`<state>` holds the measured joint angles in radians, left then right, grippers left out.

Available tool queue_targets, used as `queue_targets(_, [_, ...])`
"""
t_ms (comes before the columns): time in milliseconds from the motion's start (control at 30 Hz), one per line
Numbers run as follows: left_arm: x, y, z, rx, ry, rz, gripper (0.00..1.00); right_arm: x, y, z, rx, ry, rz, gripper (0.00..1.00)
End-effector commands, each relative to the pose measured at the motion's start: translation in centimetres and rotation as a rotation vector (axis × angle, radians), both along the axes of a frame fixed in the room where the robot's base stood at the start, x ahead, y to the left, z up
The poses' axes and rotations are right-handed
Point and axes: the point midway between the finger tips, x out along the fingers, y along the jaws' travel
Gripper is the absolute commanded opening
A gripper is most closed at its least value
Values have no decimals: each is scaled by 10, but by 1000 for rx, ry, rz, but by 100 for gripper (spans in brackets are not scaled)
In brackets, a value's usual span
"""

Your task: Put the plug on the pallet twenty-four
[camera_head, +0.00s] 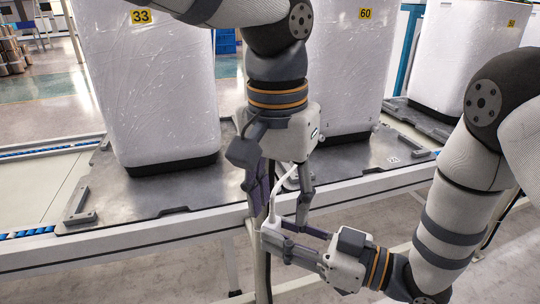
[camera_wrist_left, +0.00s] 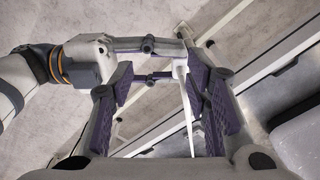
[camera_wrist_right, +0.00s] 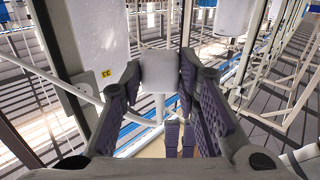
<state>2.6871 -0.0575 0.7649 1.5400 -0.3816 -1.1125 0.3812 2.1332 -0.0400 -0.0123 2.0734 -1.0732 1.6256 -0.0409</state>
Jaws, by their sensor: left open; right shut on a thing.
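The white plug (camera_head: 271,228) is held low in front of the conveyor rail, with a thin white part rising from it. My right gripper (camera_head: 282,241) is shut on it from the right. The plug shows between the fingertips (camera_wrist_right: 160,72) in the right wrist view. My left gripper (camera_head: 281,205) points down from above. Its open fingers are on either side of the plug's upper part, apart from it. In the left wrist view the plug (camera_wrist_left: 180,70) lies between the left fingers. A pallet (camera_head: 350,152) at right bears a small tag I cannot read.
A white wrapped bin labelled 33 (camera_head: 150,80) stands on the left pallet (camera_head: 130,205). A bin labelled 60 (camera_head: 345,70) stands on the right pallet. The front rail (camera_head: 120,242) runs just behind my grippers. Another wrapped bin (camera_head: 460,50) stands further right.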

Motion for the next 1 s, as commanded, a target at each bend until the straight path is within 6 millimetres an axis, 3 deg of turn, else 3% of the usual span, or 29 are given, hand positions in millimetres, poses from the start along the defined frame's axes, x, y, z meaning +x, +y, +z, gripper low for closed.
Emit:
queue_targets(33, [10, 4, 18, -9, -40, -7, 43, 0, 0, -1, 0, 1, 0, 0])
queue_targets(100, [18, 10, 37, -21, -76, -22, 43, 0, 0, -1, 0, 1, 0, 0])
queue_targets(200, [25, 13, 49, -32, -101, -36, 43, 0, 0, -1, 0, 1, 0, 0])
queue_targets(267, [26, 14, 47, -33, -105, -40, 43, 0, 0, -1, 0, 1, 0, 0])
queue_targets(700, [38, 6, -48, -33, -102, -41, 43, 0, 0, -1, 0, 1, 0, 0])
queue_targets(1000, [41, 5, -67, -34, -105, -40, 43, 0, 0, 0, 0, 1, 0, 0])
